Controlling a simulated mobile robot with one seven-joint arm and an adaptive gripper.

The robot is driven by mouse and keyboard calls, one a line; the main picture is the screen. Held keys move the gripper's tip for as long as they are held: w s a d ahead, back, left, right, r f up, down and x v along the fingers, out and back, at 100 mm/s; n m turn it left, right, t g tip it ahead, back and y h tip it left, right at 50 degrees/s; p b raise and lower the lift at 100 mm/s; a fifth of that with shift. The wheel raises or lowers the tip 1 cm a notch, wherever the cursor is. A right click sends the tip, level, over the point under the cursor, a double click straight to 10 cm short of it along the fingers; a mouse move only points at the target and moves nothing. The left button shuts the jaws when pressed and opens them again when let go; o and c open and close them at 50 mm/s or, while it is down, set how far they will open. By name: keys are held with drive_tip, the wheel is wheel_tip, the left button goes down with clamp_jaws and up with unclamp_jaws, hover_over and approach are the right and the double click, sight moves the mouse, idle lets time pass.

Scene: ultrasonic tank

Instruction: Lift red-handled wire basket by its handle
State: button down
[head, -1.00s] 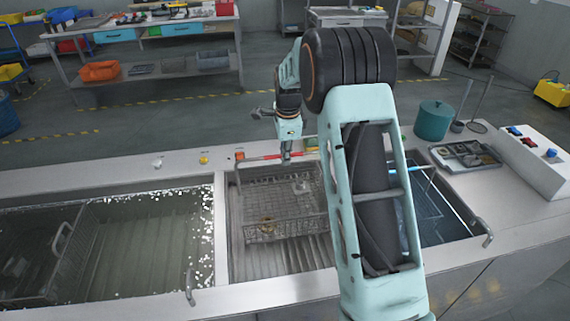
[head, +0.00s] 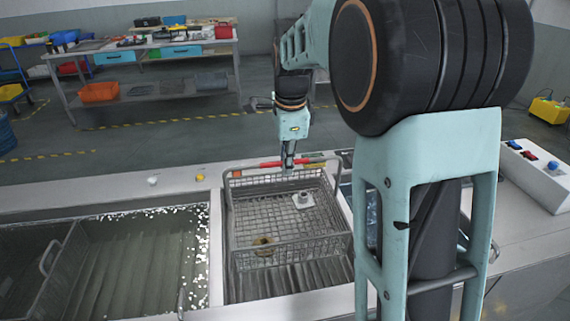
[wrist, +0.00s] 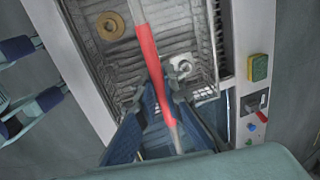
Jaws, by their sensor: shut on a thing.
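The wire basket (head: 292,245) has a bar handle with a red grip (head: 268,164) at its far side. My gripper (head: 288,166) reaches down from above and is shut on the grip near its middle. In the wrist view, the red handle (wrist: 148,52) runs between the fingers of my gripper (wrist: 163,95). The basket hangs over the middle tank, its rim above the tank opening. A brass-coloured ring (head: 263,246) and a pale grey part (head: 302,199) lie inside it. My arm hides the area to its right.
The left tank (head: 130,262) holds liquid and another basket with a grey handle. A control box (head: 535,165) with coloured switches stands at the right. A workbench (head: 150,55) stands behind, across open floor.

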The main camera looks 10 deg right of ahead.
wheel_tip(320, 180, up, 7)
drive_tip(key=s+p, duration=0.3)
drive_tip(key=p, duration=0.1)
drive_tip(key=shift+a+r, duration=0.15)
drive_tip(key=shift+r, duration=0.05)
idle(0.3)
idle(0.4)
